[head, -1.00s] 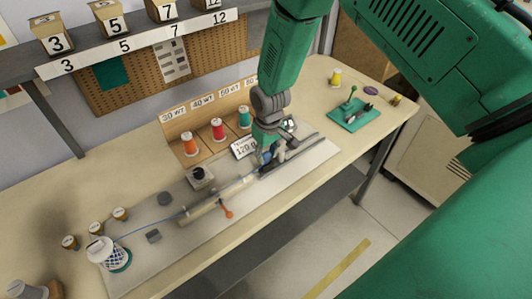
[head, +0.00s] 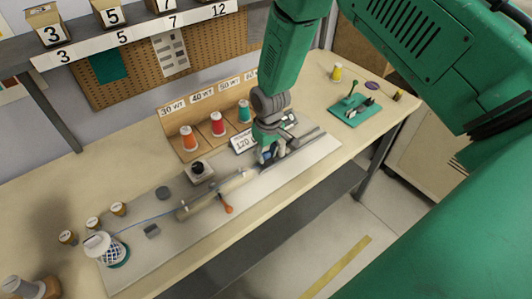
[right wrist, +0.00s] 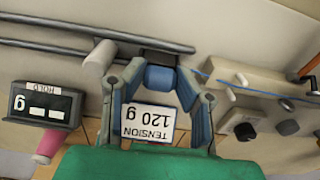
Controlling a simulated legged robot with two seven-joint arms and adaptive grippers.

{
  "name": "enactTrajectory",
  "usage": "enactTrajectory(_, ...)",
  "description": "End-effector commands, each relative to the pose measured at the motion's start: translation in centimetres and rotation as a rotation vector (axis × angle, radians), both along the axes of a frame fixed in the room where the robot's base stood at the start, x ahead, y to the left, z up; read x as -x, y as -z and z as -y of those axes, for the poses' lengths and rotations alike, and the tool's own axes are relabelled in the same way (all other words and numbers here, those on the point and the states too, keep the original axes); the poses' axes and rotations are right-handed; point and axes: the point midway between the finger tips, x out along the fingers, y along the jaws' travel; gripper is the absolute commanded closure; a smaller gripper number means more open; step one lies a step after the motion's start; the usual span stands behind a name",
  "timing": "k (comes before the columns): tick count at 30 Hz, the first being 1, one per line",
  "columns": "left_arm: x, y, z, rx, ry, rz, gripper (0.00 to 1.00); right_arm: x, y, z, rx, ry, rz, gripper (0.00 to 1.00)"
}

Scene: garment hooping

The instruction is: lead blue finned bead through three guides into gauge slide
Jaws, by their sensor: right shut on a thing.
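My right gripper (head: 267,157) is shut on the blue finned bead (right wrist: 160,78), which sits between its fingertips in the right wrist view. The bead lies close to a dark block on the dark gauge rails (right wrist: 95,32); I cannot tell whether they touch. A blue thread (right wrist: 222,82) runs from the bead to the right, toward a beige block (right wrist: 255,84). In the head view the thread leaves a white netted cone (head: 107,247) at the left and passes the beige guide bar (head: 205,198). The separate guides are too blurred to tell apart. My left gripper is out of view.
A tension card (right wrist: 153,118) reads 120 g beside a gauge display (right wrist: 45,105). A dark-topped knob (head: 199,170), grey pieces and an orange lever (head: 226,208) stand near the thread. Coloured spools (head: 217,125) stand behind.

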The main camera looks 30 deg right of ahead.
Motion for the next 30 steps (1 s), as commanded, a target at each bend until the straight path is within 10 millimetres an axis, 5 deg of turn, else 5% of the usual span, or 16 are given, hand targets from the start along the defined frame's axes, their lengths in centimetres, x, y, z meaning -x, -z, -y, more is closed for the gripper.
enactTrajectory(2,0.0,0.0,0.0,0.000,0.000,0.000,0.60,0.0,0.0,0.0,0.000,0.000,0.000,1.00)
enactTrajectory(3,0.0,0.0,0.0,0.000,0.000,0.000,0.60,0.0,0.0,0.0,0.000,0.000,0.000,0.60)
enactTrajectory(4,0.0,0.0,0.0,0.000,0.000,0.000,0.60,0.0,0.0,0.0,0.000,0.000,0.000,0.50)
enactTrajectory(17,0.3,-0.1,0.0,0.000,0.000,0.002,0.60,-0.1,-0.9,0.0,0.000,0.000,0.002,0.50)
enactTrajectory(30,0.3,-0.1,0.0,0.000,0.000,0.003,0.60,0.3,-9.4,0.1,0.000,0.000,0.002,0.50)
